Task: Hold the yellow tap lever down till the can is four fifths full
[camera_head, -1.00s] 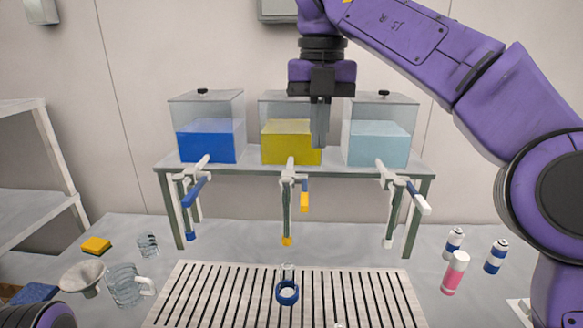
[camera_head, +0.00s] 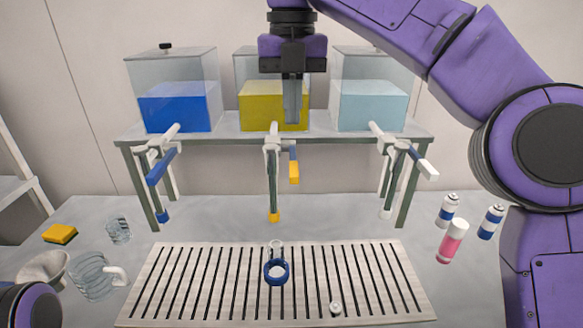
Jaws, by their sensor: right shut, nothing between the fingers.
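The yellow tap lever (camera_head: 294,172) hangs at the right side of the middle tap (camera_head: 273,180), below the yellow-liquid tank (camera_head: 273,106). My right gripper (camera_head: 292,116) points down in front of that tank, shut and empty. Its tips are above the lever and apart from it in the picture.
Taps with a blue lever (camera_head: 160,166) and a white lever (camera_head: 426,168) flank the middle one. A small white part (camera_head: 335,308) lies on the tray. A pink bottle (camera_head: 452,241) and small cans stand right; glass jug (camera_head: 95,275), funnel and sponge (camera_head: 60,233) left.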

